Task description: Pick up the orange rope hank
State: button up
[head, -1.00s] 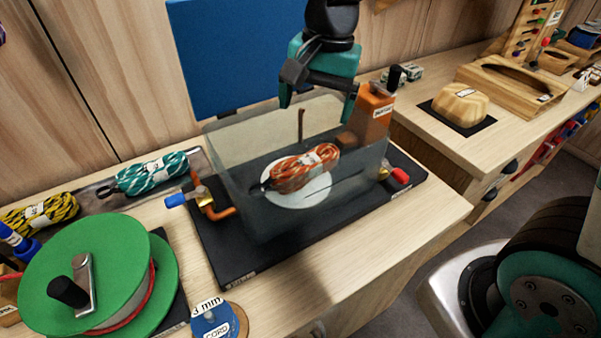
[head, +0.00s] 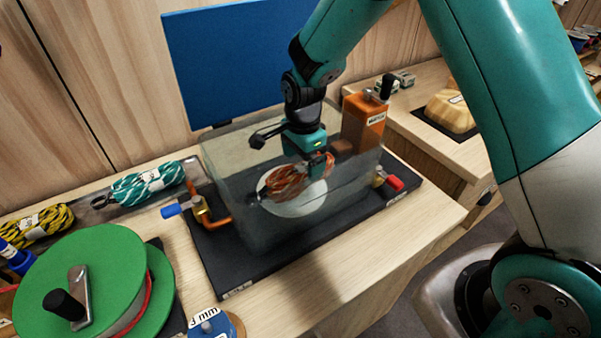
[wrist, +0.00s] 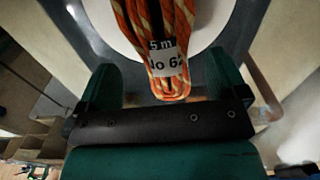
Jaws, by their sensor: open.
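The orange rope hank (head: 285,181) lies on a white round disc (head: 305,206) inside a clear open-topped tank (head: 225,190). In the wrist view the hank (wrist: 165,25) runs lengthwise, with a white label band marked "5 m" around it. My gripper (head: 312,163) reaches down into the tank at the hank's right part, covering some of it. In the wrist view my gripper (wrist: 163,82) is open, one finger on each side of the hank's near end. I cannot tell whether the fingers touch the rope.
The tank walls stand close around my gripper. An orange block (head: 364,125) stands at the tank's back right corner. Valves with blue (head: 172,211) and red (head: 396,184) ends flank the tank. Teal (head: 148,183) and yellow (head: 38,224) hanks and a green reel (head: 75,275) lie left.

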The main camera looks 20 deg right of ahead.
aim_at(300, 169)
jog(key=shift+w+a+f+p, duration=0.15)
jog(key=shift+f+p, duration=0.35)
jog(key=shift+f, duration=0.9)
jog(key=shift+a+f+p, duration=0.1)
jog(key=shift+f+p, duration=0.4)
jog(key=shift+f, duration=0.85)
jog(key=shift+c, duration=0.4)
jog(key=c, duration=1.1)
